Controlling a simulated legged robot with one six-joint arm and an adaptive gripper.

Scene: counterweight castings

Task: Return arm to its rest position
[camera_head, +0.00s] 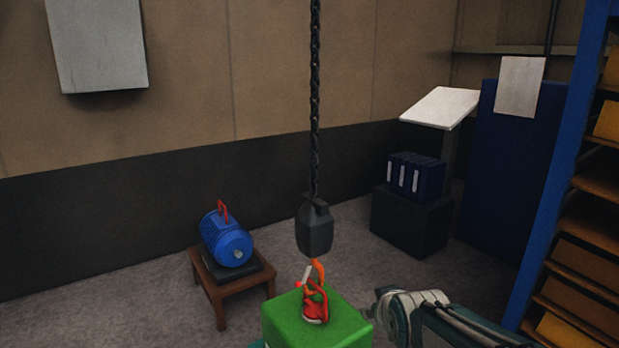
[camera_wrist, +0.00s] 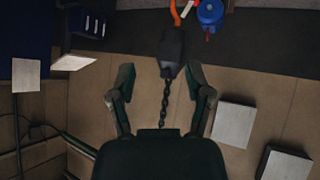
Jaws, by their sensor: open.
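My gripper (camera_wrist: 158,76) is open, with its two fingers spread apart and nothing held between them. In the head view, part of my green and grey arm (camera_head: 432,318) shows at the bottom right, beside the green casting (camera_head: 312,333). The dark hoist block (camera_head: 314,229) hangs on a chain (camera_head: 315,100) above the casting. Its orange hook (camera_head: 318,268) is at the red lifting loop (camera_head: 315,306) on top of the casting; I cannot tell whether they are engaged. In the wrist view, the hoist block (camera_wrist: 172,46) shows beyond and between my fingertips.
A blue motor-like casting (camera_head: 226,240) with a red handle sits on a wooden stool (camera_head: 238,288) at left. Blue binders (camera_head: 415,177) stand on a dark box (camera_head: 411,222) at the back. A blue-framed shelf (camera_head: 556,190) bounds the right side. Floor between stool and box looks clear.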

